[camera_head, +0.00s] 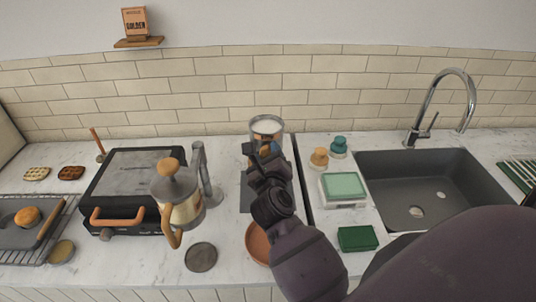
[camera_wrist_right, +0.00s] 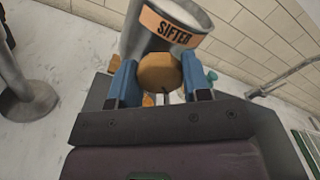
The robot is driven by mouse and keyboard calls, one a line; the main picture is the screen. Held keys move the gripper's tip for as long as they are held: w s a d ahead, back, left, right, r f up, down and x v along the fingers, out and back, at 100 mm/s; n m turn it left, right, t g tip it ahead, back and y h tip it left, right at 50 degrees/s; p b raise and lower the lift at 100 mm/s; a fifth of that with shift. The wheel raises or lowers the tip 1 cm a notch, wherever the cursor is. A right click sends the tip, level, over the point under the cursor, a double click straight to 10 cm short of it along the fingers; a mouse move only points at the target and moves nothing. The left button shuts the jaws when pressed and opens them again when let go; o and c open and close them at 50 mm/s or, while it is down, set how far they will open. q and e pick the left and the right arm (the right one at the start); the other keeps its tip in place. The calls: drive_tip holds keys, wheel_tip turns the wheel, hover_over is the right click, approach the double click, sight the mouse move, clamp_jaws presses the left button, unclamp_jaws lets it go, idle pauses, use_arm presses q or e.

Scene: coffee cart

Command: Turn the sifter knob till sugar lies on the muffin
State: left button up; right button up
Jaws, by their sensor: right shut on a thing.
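The sifter (camera_head: 267,124) is a grey metal cup with white powder inside, standing at the back of the counter. Its orange "SIFTER" label (camera_wrist_right: 168,26) and round wooden knob (camera_wrist_right: 160,71) show in the right wrist view. My right gripper (camera_wrist_right: 161,78) has its blue fingers on either side of the knob, shut on it. In the head view my right gripper (camera_head: 262,150) reaches up to the front of the sifter and covers the knob and the space below. My left gripper is out of view.
A French press (camera_head: 178,200) and a grey post (camera_head: 205,170) stand left of my right arm, near a black grill (camera_head: 130,185). Right are small bottles (camera_head: 319,158), a green-topped box (camera_head: 343,186), a green sponge (camera_head: 357,238) and the sink (camera_head: 430,180).

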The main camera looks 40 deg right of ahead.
sight(268, 148)
drive_tip(key=m, duration=0.4)
drive_tip(key=shift+f, duration=0.1)
drive_tip(key=shift+m, duration=1.7)
drive_tip(key=o, duration=0.9)
wheel_tip(268, 148, up, 20)
drive_tip(key=shift+r, duration=0.1)
